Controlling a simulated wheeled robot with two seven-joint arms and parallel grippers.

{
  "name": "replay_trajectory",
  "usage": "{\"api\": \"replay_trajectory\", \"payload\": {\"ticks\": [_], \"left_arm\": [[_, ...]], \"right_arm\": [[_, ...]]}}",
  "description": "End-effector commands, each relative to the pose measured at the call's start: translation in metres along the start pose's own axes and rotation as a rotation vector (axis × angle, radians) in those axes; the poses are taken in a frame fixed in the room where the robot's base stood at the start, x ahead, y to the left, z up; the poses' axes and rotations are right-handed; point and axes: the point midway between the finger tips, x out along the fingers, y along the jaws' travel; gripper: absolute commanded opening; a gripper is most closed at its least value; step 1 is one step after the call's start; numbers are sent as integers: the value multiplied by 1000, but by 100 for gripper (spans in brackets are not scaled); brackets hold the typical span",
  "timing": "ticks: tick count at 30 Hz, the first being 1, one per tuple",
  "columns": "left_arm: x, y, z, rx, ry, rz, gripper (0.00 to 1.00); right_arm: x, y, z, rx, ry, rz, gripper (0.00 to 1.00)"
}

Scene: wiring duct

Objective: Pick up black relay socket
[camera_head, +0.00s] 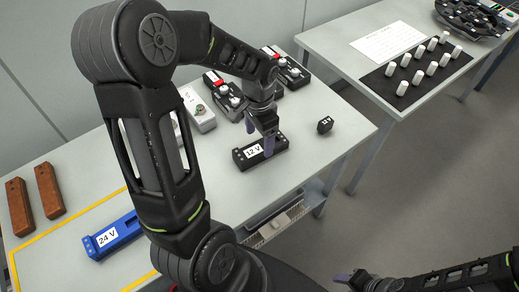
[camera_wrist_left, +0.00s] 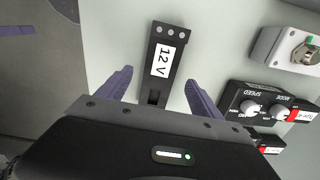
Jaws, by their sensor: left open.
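The black relay socket (camera_head: 246,160), a black block with a white "12 V" label, lies on the table near its right end. In the left wrist view the socket (camera_wrist_left: 164,62) lies lengthwise between the fingers, with clear gaps on both sides. My left gripper (camera_head: 262,137) is open, pointing down at the socket from above, and holds nothing. Its two purple fingers also show in the left wrist view (camera_wrist_left: 158,80). Part of the socket's near end is close to the gripper body there. My right gripper (camera_head: 358,279) is low at the bottom right, away from the table; its jaw opening is unclear.
A small black part (camera_head: 325,125) sits right of the socket. Black control boxes (camera_head: 290,72) and a grey box (camera_head: 198,112) stand behind. A blue "24 V" block (camera_head: 113,236) and brown blocks (camera_head: 49,190) lie left. A second table (camera_head: 345,62) holds white cylinders.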

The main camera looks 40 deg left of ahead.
Motion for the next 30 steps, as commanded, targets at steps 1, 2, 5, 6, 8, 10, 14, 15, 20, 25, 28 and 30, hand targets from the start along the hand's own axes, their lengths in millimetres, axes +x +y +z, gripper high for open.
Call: {"api": "replay_trajectory", "payload": {"ticks": [1, 2, 5, 6, 8, 10, 14, 15, 20, 25, 28, 30], "left_arm": [[4, 0, 1, 0, -4, 2, 75], [7, 1, 1, -1, -6, 3, 75], [22, 1, 1, 0, -7, 4, 75], [28, 1, 1, 1, -7, 4, 75], [37, 1, 0, 1, -6, 3, 75], [44, 1, 0, 0, -4, 3, 75], [49, 0, 0, -1, -2, 2, 75], [49, 0, 0, -1, -2, 1, 75], [49, 0, 0, 0, -1, 1, 75], [49, 0, 0, 0, -1, 1, 75], [49, 0, 0, 0, -1, 1, 75], [49, 0, 0, 0, -1, 1, 75]], "right_arm": [[-2, -1, 0, 0, 0, 0, 47], [-4, -1, 0, 1, -1, 1, 47], [-8, -2, 1, 2, -2, 2, 47], [-10, -3, 1, 2, -2, 3, 47], [-9, -3, 1, 2, -3, 3, 47], [-10, -3, 1, 3, -3, 4, 47], [-10, -3, 1, 3, -3, 4, 47], [-9, -3, 1, 3, -3, 4, 47], [-9, -3, 1, 3, -3, 4, 47], [-9, -3, 1, 3, -3, 4, 47], [-9, -3, 1, 3, -3, 3, 47], [-9, -3, 1, 3, -3, 3, 47]]}}
